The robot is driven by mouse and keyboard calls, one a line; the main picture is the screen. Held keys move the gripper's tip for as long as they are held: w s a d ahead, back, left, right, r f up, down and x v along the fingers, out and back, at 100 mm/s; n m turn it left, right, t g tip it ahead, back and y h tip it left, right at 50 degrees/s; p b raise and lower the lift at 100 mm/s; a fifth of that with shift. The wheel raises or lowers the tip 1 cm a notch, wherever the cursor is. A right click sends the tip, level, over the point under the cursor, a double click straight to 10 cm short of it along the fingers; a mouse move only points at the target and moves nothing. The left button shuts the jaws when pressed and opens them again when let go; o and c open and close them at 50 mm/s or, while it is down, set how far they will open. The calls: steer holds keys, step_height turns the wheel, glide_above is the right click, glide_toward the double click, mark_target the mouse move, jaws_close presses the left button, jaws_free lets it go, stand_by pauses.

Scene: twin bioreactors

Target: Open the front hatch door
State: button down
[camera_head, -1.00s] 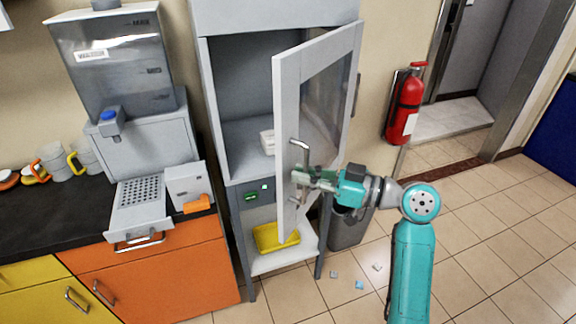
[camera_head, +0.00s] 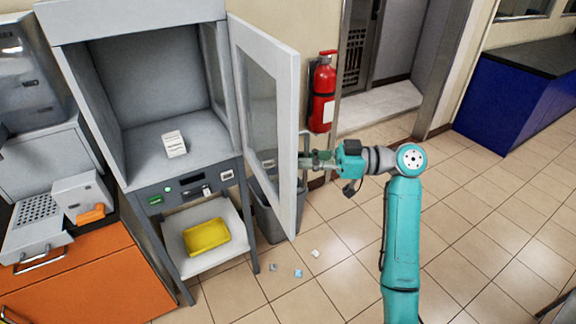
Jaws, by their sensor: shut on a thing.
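The front hatch door (camera_head: 284,130), a light grey frame with a glass pane, stands wide open, swung out to the right of the grey cabinet (camera_head: 130,18). The cabinet's inside is exposed, with a white box (camera_head: 174,144) on its floor. My gripper (camera_head: 308,158) is at the door's outer side and shut on the door handle (camera_head: 304,146). The door's edge partly hides the handle and my fingertips.
A yellow tray (camera_head: 207,237) lies on the shelf below the cabinet. A grey bin (camera_head: 268,215) stands behind the door. A red fire extinguisher (camera_head: 322,95) hangs on the wall. Small scraps (camera_head: 298,273) lie on the tiled floor.

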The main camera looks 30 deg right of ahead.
steer(key=shift+d, duration=1.15)
steer(key=shift+f, duration=0.1)
steer(key=c, duration=1.2)
jaws_free()
steer(key=v, duration=1.2)
